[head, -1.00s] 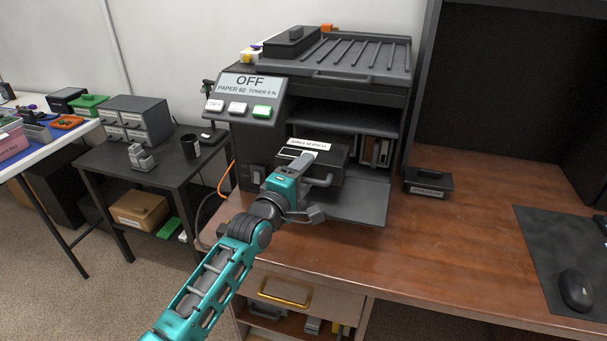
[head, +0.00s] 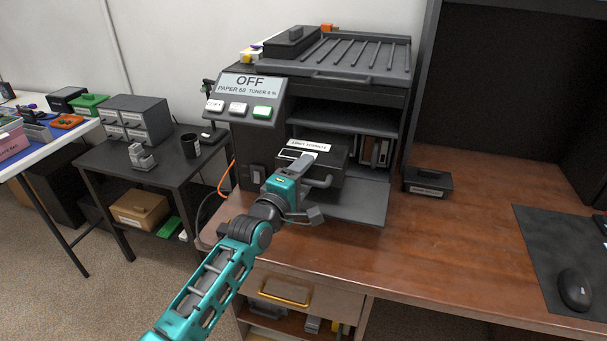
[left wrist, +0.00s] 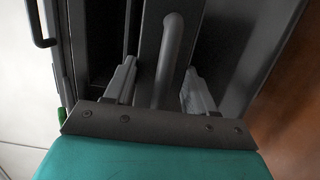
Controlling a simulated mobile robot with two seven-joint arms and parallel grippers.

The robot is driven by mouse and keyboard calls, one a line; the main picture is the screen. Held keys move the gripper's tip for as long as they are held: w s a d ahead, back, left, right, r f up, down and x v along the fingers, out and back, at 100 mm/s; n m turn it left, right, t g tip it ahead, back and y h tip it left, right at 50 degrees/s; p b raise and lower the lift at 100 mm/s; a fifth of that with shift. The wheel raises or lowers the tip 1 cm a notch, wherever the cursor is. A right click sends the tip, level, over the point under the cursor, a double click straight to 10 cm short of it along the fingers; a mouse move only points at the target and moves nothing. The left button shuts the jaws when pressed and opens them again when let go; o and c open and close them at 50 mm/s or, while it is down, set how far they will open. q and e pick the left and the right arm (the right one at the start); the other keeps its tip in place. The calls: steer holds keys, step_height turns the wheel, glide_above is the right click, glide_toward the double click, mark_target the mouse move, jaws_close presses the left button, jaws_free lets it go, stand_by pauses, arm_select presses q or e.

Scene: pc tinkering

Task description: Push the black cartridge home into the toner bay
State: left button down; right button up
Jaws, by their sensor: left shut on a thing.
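The black cartridge (head: 332,164), with a white label on top and a grey handle (head: 319,181), is at the front of the toner bay (head: 346,143) in the printer, above the open front flap (head: 358,202). My left gripper (head: 306,172) is shut on the cartridge at its front. In the left wrist view the grey handle (left wrist: 170,55) runs between the two fingers (left wrist: 160,85). How deep the cartridge's far end is in the bay is hidden. My right gripper is not in view.
A small black labelled box (head: 428,182) stands on the wooden desk (head: 450,245) right of the flap. The desk's middle is clear. A side table (head: 165,165) stands at left. A mouse (head: 575,288) lies far right.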

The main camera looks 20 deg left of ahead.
arm_select(q)
steer(key=shift+w, duration=0.15)
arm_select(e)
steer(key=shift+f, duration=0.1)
arm_select(q)
steer(key=shift+a+b+x, duration=0.2)
steer(key=shift+b+x, duration=0.4)
steer(key=shift+x, duration=0.25)
steer(key=shift+a+b+x, duration=0.15)
steer(key=shift+b+x, duration=0.4)
steer(key=shift+x, duration=0.3)
steer(key=shift+w, duration=0.1)
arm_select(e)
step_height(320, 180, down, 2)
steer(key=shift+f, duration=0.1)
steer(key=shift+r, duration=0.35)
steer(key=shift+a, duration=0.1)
arm_select(q)
steer(key=shift+w+d+b, duration=0.1)
steer(key=shift+w+b, duration=0.2)
steer(key=shift+w, duration=0.35)
steer(key=shift+w+b, duration=0.4)
steer(key=shift+w, duration=0.1)
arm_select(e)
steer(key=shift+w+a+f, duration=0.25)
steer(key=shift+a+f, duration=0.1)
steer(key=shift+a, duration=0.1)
